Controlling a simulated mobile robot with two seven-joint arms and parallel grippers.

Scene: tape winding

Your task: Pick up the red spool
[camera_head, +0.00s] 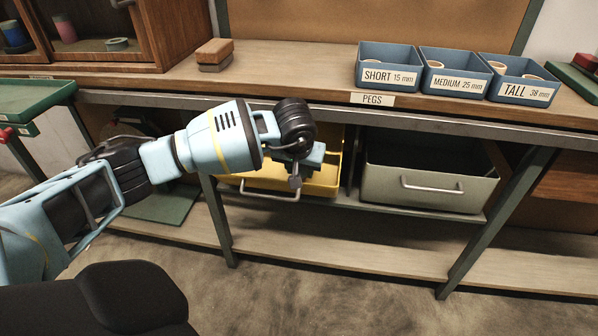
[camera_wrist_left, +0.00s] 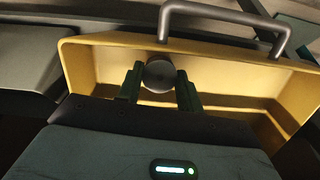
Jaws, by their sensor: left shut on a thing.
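A pinkish-red spool (camera_head: 64,29) stands inside the wooden cabinet at the upper left of the head view. My left gripper (camera_head: 303,173) is far to its right and lower, at the yellow drawer (camera_head: 262,180). The fingers (camera_wrist_left: 160,88) are shut on a dark grey round piece (camera_wrist_left: 159,74), seen end-on in the left wrist view; it also shows below the gripper in the head view (camera_head: 295,183). I cannot tell what this piece is. The yellow drawer (camera_wrist_left: 100,62) lies behind it, with its bar handle at the top. My right gripper is not in view.
A blue spool (camera_head: 14,35) and a grey-green ring (camera_head: 117,44) are in the cabinet (camera_head: 172,35). A brown block (camera_head: 214,52) lies on the bench (camera_head: 290,75). Blue peg bins (camera_head: 388,76) stand at the right. A grey drawer (camera_head: 430,190) is beside the yellow one.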

